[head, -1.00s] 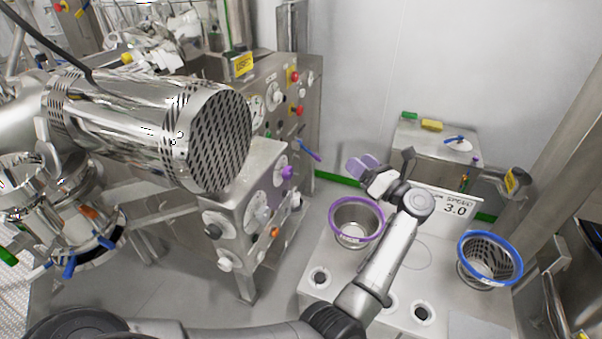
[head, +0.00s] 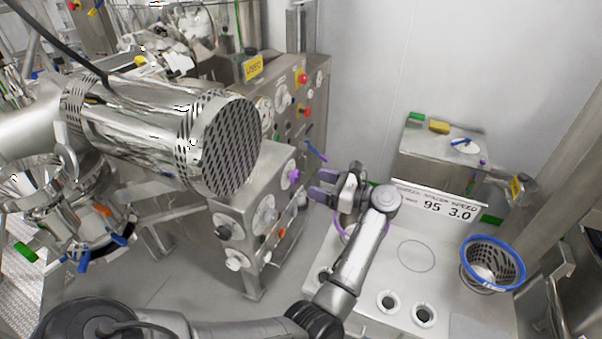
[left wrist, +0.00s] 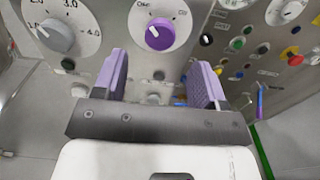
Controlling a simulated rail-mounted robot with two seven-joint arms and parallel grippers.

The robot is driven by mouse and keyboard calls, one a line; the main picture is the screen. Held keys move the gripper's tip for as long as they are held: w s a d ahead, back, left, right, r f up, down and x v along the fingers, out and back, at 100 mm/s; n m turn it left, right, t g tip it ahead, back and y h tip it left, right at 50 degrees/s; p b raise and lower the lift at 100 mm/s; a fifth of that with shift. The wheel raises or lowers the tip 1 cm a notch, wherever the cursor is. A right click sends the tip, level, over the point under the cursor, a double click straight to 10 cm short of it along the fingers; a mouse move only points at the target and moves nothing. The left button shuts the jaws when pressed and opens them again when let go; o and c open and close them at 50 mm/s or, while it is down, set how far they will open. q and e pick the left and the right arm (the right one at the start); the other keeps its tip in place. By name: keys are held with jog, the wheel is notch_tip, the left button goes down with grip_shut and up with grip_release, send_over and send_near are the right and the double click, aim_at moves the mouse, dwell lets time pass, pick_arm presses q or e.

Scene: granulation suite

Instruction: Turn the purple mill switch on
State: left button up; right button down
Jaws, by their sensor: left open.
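The purple mill switch (head: 293,176) is a round knob on the side face of the steel control cabinet. In the left wrist view the purple knob (left wrist: 159,34) is near the top centre, on a white dial, its white mark seeming to lean up and left. The small lettering is hard to read. My left gripper (head: 324,185) is open, with purple finger pads and nothing between them. It is apart from the knob, to its right in the head view. In the left wrist view the open fingers (left wrist: 160,62) point toward the panel, just below the knob. My right gripper is not in view.
A grey knob (left wrist: 56,36) is left of the purple one. Coloured buttons and a purple lever (head: 316,151) are on the panel behind. A blue-rimmed basket (head: 466,262) stands on the bench at right. A purple-rimmed basket (head: 339,226) is mostly hidden behind my left arm.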

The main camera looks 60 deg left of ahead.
aim_at(298, 178)
pick_arm(q)
jog(key=shift+p+x, duration=0.8)
jog(key=shift+x, duration=2.15)
jog(key=shift+c, duration=0.5)
jog(key=c, duration=0.8)
jog(key=shift+c, duration=0.2)
